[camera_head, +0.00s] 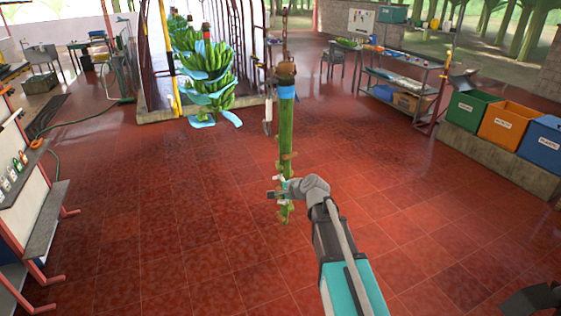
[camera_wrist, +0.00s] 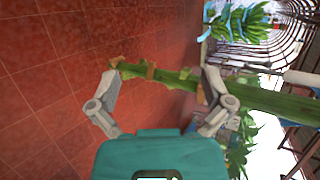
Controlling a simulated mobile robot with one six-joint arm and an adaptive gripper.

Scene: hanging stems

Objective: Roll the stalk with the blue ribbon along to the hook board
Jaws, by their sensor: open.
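The stalk (camera_head: 286,130) is a long green bare stem hanging upright near the middle of the head view. A blue ribbon (camera_head: 287,92) is wrapped around it below its brown top. My gripper (camera_head: 279,191) is at the stalk's lower end. In the wrist view my gripper (camera_wrist: 162,82) is open, with its fingers apart. The stalk (camera_wrist: 265,100) runs across that view past both fingertips, its lower end near the left one. The right finger partly covers it. I cannot tell whether they touch. I cannot make out the hook board for certain.
Green banana bunches with blue sheets (camera_head: 207,72) hang behind, to the left. A metal shelf cart (camera_head: 400,80) stands at the back right. Green, orange and blue bins (camera_head: 503,124) line the right side. A white stand (camera_head: 32,180) is at left. The red tiled floor between is clear.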

